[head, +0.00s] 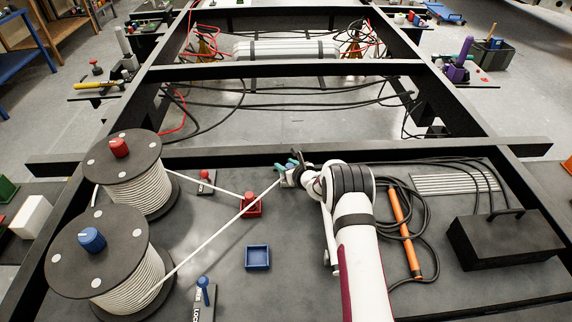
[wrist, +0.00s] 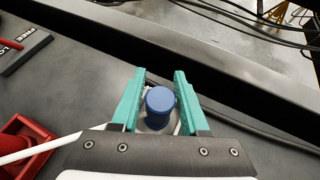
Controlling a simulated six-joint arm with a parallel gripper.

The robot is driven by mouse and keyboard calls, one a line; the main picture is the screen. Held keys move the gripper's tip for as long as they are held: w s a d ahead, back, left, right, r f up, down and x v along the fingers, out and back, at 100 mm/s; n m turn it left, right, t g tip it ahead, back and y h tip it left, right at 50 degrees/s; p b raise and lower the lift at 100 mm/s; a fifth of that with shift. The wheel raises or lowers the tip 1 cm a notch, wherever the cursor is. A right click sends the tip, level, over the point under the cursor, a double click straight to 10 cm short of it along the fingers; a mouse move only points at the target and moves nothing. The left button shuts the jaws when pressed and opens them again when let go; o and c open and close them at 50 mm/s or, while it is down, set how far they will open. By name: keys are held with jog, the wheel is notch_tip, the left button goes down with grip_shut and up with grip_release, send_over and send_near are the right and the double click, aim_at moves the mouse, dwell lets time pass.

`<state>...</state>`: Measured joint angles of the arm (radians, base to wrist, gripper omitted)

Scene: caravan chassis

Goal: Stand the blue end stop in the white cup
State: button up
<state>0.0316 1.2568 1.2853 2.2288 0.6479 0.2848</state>
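The blue end stop (wrist: 160,101) shows in the wrist view as a blue round cap between my teal fingers. It looks upright. Pale white and grey surfaces show around and below it. They seem to be the white cup (head: 287,180), mostly hidden by my gripper and the cap. My gripper (wrist: 160,85) has one finger on each side of the cap, with narrow gaps showing, and looks open. In the head view my gripper (head: 288,165) is low at the far edge of the dark deck. A white rope (head: 222,232) runs straight from the blue-knobbed spool to it.
The blue-knobbed spool (head: 90,240) and red-knobbed spool (head: 118,165) stand at left. A second rope reaches a red holder (head: 251,205) left of my gripper. A blue tray (head: 257,257) lies nearer. A black frame rail (wrist: 215,65) runs close beyond my fingers.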

jog(key=shift+o, duration=1)
